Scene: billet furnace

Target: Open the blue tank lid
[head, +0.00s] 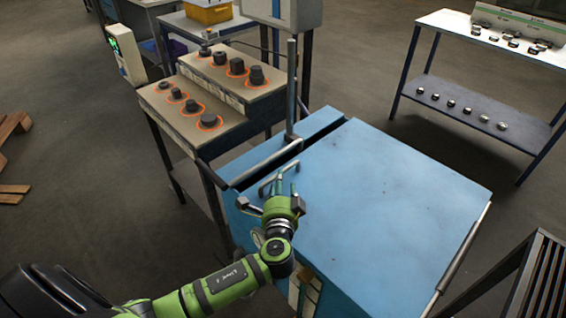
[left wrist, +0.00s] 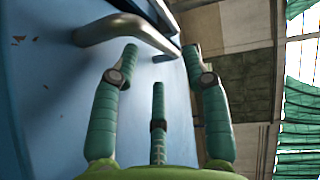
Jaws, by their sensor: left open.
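The blue tank lid (head: 390,190) lies flat and closed-looking on top of the blue tank (head: 243,222). My left gripper (head: 284,188) is at the lid's left end, beside a small grey bar handle (head: 268,186). In the left wrist view my left gripper (left wrist: 158,60) has its green fingers spread and empty. The grey handle (left wrist: 115,27) stands out from the blue surface just beyond the fingertips, nearer the left finger. I cannot tell whether a finger touches it. My right gripper is not in view.
A stepped stand (head: 205,105) with dark parts in orange rings is behind left. A vertical grey post (head: 291,95) rises at the tank's back edge. A blue shelf table (head: 480,100) stands back right, and a dark slatted rack (head: 540,275) at front right. Open floor lies between them.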

